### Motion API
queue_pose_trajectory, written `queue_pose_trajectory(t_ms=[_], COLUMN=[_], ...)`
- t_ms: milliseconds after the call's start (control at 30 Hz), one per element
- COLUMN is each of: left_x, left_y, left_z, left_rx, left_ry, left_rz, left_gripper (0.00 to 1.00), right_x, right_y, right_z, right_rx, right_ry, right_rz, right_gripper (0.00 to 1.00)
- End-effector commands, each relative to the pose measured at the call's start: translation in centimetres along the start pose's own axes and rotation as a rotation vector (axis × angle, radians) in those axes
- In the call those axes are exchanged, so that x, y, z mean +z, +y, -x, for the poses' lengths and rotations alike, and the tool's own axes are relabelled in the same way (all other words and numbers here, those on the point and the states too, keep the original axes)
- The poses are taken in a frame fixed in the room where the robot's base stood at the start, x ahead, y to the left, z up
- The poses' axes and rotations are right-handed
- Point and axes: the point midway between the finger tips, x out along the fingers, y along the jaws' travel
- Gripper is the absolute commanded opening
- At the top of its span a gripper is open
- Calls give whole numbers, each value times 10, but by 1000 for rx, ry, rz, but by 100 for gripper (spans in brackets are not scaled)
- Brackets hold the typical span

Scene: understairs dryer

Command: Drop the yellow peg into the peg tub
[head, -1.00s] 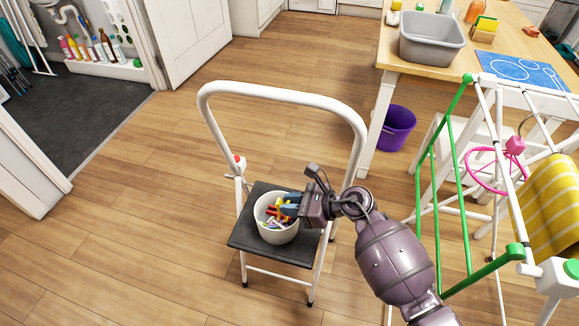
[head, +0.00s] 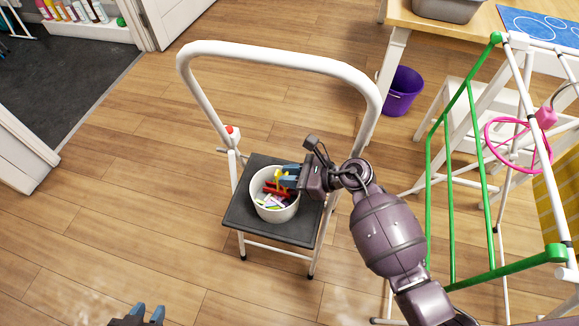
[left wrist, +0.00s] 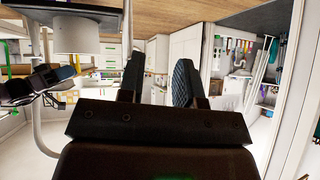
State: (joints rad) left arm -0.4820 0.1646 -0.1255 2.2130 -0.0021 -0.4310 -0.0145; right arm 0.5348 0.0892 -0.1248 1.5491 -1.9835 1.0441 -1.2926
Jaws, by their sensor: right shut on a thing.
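The peg tub (head: 277,215), a white round tub, stands upright on the step stool's black platform and holds several coloured pegs. My right gripper (head: 286,176) is over the tub's rim and shut on the yellow peg (head: 277,179), which shows at the blue fingertips above the other pegs. The fingers partly hide the peg, so I cannot tell whether it touches the pegs below. My left gripper (head: 150,313) is low at the bottom left edge, away from the stool. Its fingers stand apart and empty in the left wrist view (left wrist: 158,80).
The step stool (head: 240,215) has a white hoop rail (head: 280,62) rising behind the tub. A drying rack with green bars (head: 450,190) stands to the right of my right arm. A purple bucket (head: 402,92) is behind. Floor left of the stool is clear.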

Motion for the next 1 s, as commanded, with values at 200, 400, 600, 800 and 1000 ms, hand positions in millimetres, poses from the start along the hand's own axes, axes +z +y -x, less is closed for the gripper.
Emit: queue_pose_trajectory(t_ms=[200,400,600,800,1000], left_x=[-5,-5,-2,-1,-4], left_y=[1,1,1,2,1], left_z=[-1,0,0,0,1], left_rx=[2,2,3,3,3], left_ry=[17,16,8,6,12], left_rz=[-12,-13,-13,-13,-11], left_gripper=[32,32,32,32,32], right_x=[-6,-5,-5,-6,-5], right_y=[0,0,0,0,-1], right_z=[-3,-3,-3,-3,4], right_rx=[0,-1,-1,-1,-2], right_ry=[-2,-2,-1,-1,1], right_rz=[0,2,2,1,4], right_gripper=[0,0,45,50,50])
